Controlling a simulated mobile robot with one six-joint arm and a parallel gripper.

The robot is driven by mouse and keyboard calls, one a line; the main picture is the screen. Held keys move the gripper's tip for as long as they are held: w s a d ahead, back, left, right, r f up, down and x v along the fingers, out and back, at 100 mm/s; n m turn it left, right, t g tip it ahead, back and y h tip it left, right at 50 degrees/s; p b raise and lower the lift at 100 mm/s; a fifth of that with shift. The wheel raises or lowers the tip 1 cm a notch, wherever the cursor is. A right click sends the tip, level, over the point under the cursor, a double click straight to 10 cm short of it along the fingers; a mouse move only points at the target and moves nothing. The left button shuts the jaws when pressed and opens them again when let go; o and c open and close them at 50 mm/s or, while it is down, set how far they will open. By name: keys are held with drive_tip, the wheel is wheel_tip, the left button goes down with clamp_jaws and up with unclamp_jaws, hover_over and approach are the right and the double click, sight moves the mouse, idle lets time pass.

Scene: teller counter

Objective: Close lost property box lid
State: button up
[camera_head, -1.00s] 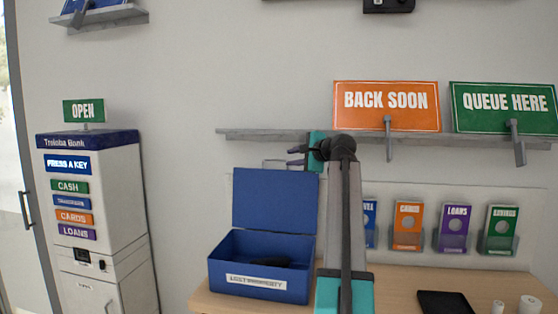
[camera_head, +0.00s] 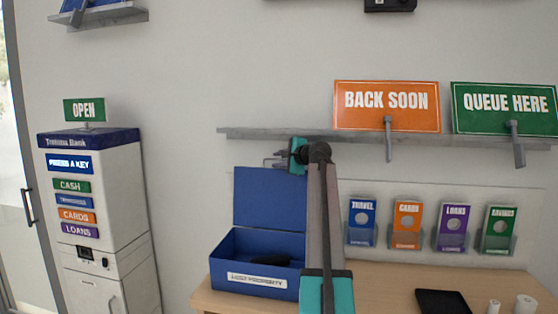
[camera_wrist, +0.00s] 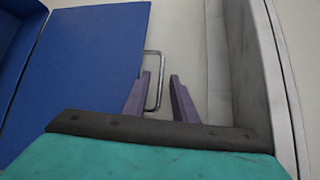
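The blue lost property box (camera_head: 225,262) stands on the counter with its lid (camera_head: 268,198) raised upright at the back. A dark object (camera_head: 268,260) lies inside. My gripper (camera_head: 276,156) is just above the lid's top edge, close to the wall and shelf. In the wrist view, the lid (camera_wrist: 85,60) fills the left side, with a thin metal loop handle (camera_wrist: 161,72) on its edge. My two purple fingers (camera_wrist: 160,76) are apart, and the handle's outer bar appears between them. I cannot tell whether either finger touches it.
A grey shelf (camera_head: 235,133) runs behind my gripper, with an orange sign (camera_head: 386,120) and a green sign (camera_head: 505,95). Leaflet holders (camera_head: 407,240) stand to the right of my arm. A black tray (camera_head: 443,302) lies at the counter's right. A kiosk (camera_head: 120,200) stands at left.

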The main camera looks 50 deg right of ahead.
drive_tip(key=shift+c, duration=0.4)
clamp_jaws()
idle(0.9)
